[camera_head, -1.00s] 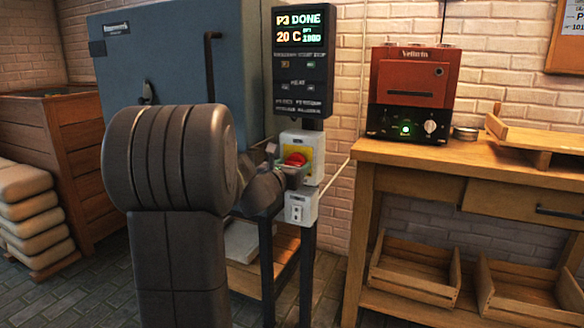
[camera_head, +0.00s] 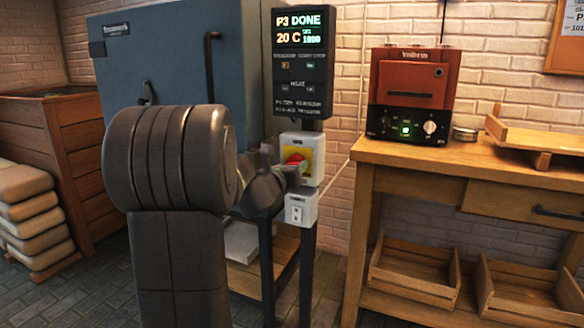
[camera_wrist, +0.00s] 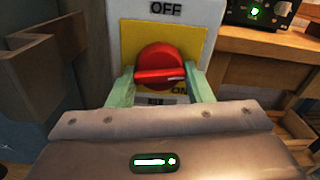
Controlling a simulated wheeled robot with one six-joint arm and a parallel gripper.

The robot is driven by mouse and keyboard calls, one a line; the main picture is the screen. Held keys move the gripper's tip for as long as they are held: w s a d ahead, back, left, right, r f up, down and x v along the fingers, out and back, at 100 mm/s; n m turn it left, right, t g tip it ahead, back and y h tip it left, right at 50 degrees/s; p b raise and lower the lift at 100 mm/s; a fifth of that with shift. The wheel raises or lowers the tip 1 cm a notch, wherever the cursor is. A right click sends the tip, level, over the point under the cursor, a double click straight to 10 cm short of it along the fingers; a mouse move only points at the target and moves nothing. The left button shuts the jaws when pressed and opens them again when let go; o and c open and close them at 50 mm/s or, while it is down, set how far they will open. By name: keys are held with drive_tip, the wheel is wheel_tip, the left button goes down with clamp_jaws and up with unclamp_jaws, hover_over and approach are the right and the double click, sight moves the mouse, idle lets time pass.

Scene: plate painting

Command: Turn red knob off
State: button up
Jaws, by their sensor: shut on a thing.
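The red knob (camera_wrist: 158,62) is on a yellow plate (camera_wrist: 130,38) on a grey-white switch box (camera_wrist: 205,12). The label OFF is above it; ON shows at its lower right. The knob's grip bar lies nearly level, with its pale mark at the right end, on the ON side. My gripper (camera_wrist: 160,80) has one green finger on each side of the knob and is shut on it. In the head view the knob (camera_head: 295,158) shows partly behind my gripper (camera_head: 291,170), on the box (camera_head: 312,140) below the display.
A display (camera_head: 300,60) reading P3 DONE, 20 C stands above the box, with a white socket box (camera_head: 300,209) below. A blue-grey kiln (camera_head: 170,55) stands behind my arm. A wooden bench (camera_head: 400,153) at right carries a red-brown oven (camera_head: 415,80).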

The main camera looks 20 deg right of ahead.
drive_tip(key=shift+s+r+n+p, duration=0.1)
drive_tip(key=shift+n+p, duration=1.35)
drive_tip(key=shift+n, duration=2.45)
drive_tip(key=shift+r+n+p, duration=0.1)
drive_tip(key=shift+n+p, duration=1.35)
drive_tip(key=shift+n, duration=2.45)
drive_tip(key=shift+f+n, duration=0.1)
drive_tip(key=shift+n, duration=0.2)
drive_tip(key=o, duration=1)
drive_tip(key=shift+c, duration=0.2)
drive_tip(key=p+v, duration=0.1)
drive_tip(key=v, duration=1.2)
drive_tip(key=shift+s+a, duration=0.25)
drive_tip(key=shift+s, duration=0.05)
